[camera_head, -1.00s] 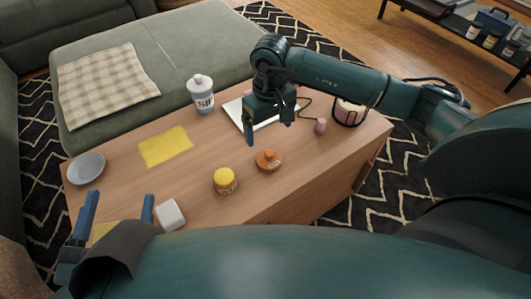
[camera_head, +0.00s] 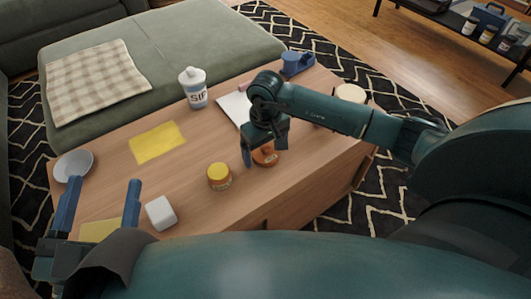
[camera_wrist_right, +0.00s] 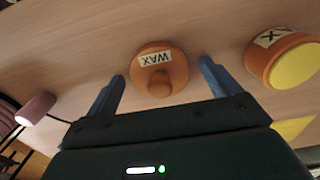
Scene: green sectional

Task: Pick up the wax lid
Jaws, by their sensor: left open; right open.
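The wax lid (camera_wrist_right: 176,72) is a round orange-brown disc with a knob and a label reading WAX. It lies on the wooden table, and in the head view the lid (camera_head: 266,155) is partly hidden by my right gripper (camera_head: 264,158). In the right wrist view my right gripper (camera_wrist_right: 162,82) is open, with its two blue fingers on either side of the lid and nothing held. Whether the fingers touch the lid, I cannot tell. My left gripper (camera_head: 98,205) is open and empty over the front left of the table.
A yellow-topped jar (camera_head: 219,177) stands left of the lid; the jar (camera_wrist_right: 285,60) also shows in the wrist view. A white block (camera_head: 161,213), a bowl (camera_head: 74,165), a yellow cloth (camera_head: 157,142) and a SIF bottle (camera_head: 194,88) stand around the table (camera_head: 195,150).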

